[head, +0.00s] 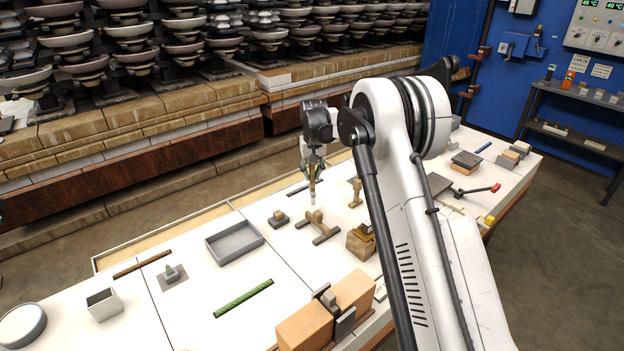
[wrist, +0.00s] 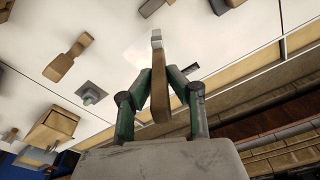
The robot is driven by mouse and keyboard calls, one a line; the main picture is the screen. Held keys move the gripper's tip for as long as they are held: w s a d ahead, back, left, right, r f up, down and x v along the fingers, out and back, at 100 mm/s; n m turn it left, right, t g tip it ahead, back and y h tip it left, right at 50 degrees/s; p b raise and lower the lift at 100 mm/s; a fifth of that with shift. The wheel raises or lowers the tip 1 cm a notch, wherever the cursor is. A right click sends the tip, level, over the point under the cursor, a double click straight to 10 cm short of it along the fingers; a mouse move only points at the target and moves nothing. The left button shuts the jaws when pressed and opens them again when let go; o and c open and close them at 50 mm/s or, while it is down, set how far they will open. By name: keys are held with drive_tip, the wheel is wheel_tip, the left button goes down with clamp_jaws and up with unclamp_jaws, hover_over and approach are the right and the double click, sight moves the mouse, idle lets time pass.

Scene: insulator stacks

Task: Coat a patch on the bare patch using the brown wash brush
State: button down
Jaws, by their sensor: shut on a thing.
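My gripper (head: 313,170) is shut on a brown-handled brush (head: 312,186) with a pale tip, pointing down over the white table. The wrist view also shows my gripper (wrist: 158,84), its green fingers on both sides of the brown handle of the brush (wrist: 160,100). The brush's pale head lies beyond the fingertips. In the head view the tip is just above a wooden block on a brown cross-shaped stand (head: 318,226); I cannot tell whether they touch. I cannot make out the bare patch in either view.
A grey tray (head: 234,243), a green strip (head: 243,298) and a white open box (head: 104,304) lie left on the table. Wooden blocks (head: 361,241) and a small wooden piece (head: 355,193) stand near the stand. Insulator stacks (head: 130,45) fill the back.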

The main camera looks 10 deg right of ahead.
drive_tip(key=shift+a+r+p, duration=0.1)
drive_tip(key=shift+r+p, duration=0.7)
drive_tip(key=shift+r, duration=1.75)
